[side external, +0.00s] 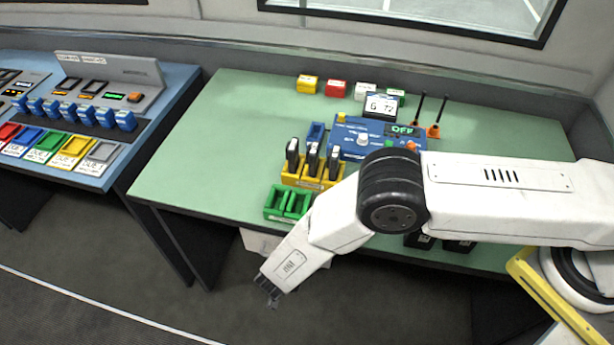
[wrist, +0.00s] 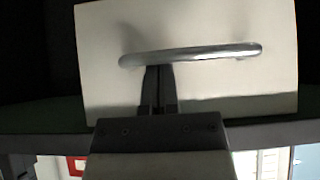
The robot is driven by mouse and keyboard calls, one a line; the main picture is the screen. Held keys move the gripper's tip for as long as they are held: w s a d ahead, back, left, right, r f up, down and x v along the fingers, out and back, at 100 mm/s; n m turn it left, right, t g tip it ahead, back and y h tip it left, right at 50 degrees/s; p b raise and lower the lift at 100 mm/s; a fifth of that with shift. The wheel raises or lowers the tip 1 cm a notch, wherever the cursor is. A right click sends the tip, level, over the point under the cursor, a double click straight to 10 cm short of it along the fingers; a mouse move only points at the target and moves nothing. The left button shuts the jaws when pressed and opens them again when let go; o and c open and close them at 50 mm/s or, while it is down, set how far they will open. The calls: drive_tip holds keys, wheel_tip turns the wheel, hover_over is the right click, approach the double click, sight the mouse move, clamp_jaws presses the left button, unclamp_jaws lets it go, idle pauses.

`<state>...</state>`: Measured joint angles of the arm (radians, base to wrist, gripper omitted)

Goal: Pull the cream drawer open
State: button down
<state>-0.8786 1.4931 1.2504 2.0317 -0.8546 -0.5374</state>
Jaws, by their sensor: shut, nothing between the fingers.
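The cream drawer (wrist: 200,85) fills the middle of the wrist view, with a silver bar handle (wrist: 190,54) across its front. In the side view a small part of the cream drawer (side external: 257,241) shows below the green table's front edge; my arm hides the rest. My gripper (wrist: 158,70) is shut and empty, its fingertips at the handle's lower edge, left of its middle in the wrist view. I cannot tell whether they touch the handle. In the side view my gripper (side external: 271,297) hangs low in front of the table, pointing down-left.
The green table (side external: 220,125) carries a blue console (side external: 350,137), yellow holders (side external: 304,175) with dark upright items, and green bins (side external: 288,202) near its front edge. A blue control desk (side external: 160,100) stands at left. The floor in front is clear.

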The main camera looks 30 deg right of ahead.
drive_tip(key=s+a, duration=0.6)
drive_tip(key=s, duration=0.1)
drive_tip(key=shift+a, duration=0.4)
idle(0.3)
wheel_tip(320, 180, up, 9)
drive_tip(key=s+a, duration=0.1)
drive_tip(key=shift+a, duration=0.2)
idle(0.6)
drive_tip(key=shift+s+r, duration=0.1)
